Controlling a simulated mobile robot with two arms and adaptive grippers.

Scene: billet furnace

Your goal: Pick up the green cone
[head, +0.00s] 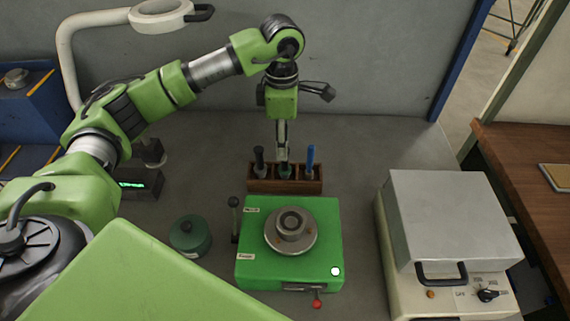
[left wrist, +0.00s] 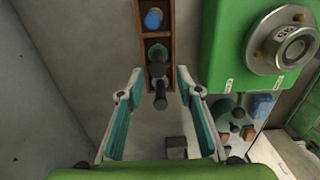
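A narrow wooden rack (head: 313,187) holds three upright pieces. The middle one is green (head: 285,171), mostly hidden by my gripper in the head view, so its cone shape is hard to make out. In the left wrist view the green piece (left wrist: 157,52) has a dark top and sits between a blue piece (left wrist: 153,18) and a dark one (left wrist: 160,96). My left gripper (head: 282,153) points down over the middle of the rack. In the left wrist view its fingers (left wrist: 160,73) are spread with nothing held between them. My right gripper is not in view.
A green machine (head: 255,270) with a round metal chuck (head: 291,226) stands just in front of the rack. A dark green canister (head: 190,236) is to its left. A grey-lidded box (head: 450,215) stands at right. A wall rises behind.

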